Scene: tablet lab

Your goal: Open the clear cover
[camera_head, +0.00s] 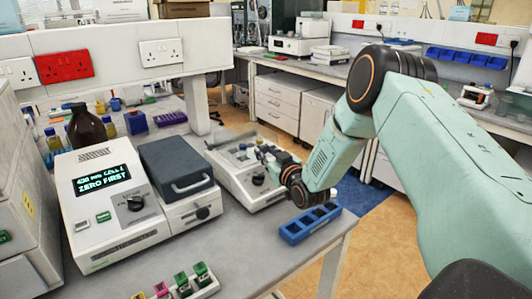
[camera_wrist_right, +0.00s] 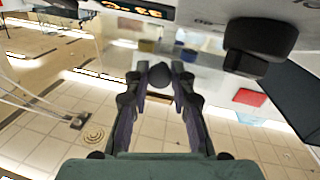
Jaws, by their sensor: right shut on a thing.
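A white tester (camera_head: 235,180) with a dark knob on its front stands on the bench in the middle of the head view. Its clear cover is hard to make out there, partly behind my right gripper (camera_head: 268,156). My right gripper reaches in from the right over the tester's top. In the right wrist view its two dark fingers are closed around a dark round knob (camera_wrist_right: 160,76). The clear cover (camera_wrist_right: 200,60) seems to be the see-through pane around that knob. How far the cover is lifted cannot be told. My left gripper is not in view.
A white instrument (camera_head: 120,220) with a lit display and a dark grey lid (camera_head: 175,168) stands left of the tester. A blue rack (camera_head: 310,222) lies near the bench's right edge. A brown bottle (camera_head: 85,128) and small vials stand at the back left.

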